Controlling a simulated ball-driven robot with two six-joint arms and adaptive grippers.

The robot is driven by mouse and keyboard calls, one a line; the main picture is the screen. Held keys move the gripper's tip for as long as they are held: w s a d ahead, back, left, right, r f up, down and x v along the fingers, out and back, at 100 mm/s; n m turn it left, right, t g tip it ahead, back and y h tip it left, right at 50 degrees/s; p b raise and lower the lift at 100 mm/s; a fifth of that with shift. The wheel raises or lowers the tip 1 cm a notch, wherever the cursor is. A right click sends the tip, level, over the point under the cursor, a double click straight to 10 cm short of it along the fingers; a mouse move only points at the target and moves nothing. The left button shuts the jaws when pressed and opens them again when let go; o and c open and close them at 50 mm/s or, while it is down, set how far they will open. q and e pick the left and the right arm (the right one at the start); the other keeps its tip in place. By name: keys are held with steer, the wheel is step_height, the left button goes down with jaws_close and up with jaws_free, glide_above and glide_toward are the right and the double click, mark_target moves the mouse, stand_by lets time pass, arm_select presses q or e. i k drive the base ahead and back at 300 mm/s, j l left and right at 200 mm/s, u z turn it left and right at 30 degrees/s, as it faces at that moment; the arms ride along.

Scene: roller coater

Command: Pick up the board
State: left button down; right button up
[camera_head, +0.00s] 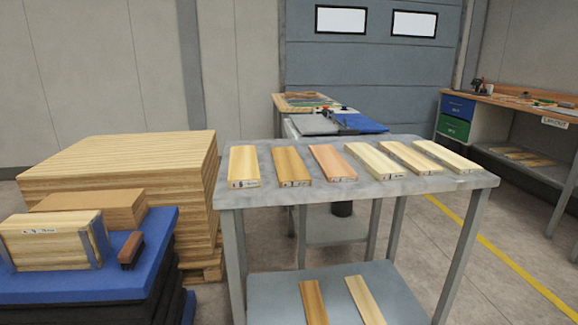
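Several boards lie flat in a row on the grey metal table (270,200), with small labels on their near ends. Two more boards, a left one (314,303) and a right one (365,300), lie on the table's lower shelf. Which board the task means cannot be told. Neither gripper is in view.
A large plank stack (120,165) stands left of the table. A workbench (510,98) is at the far right. Open floor (470,290) lies right of the table.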

mark_target(291, 171)
steer(key=i+j, duration=0.7)
steer(key=i+j+u, duration=0.05)
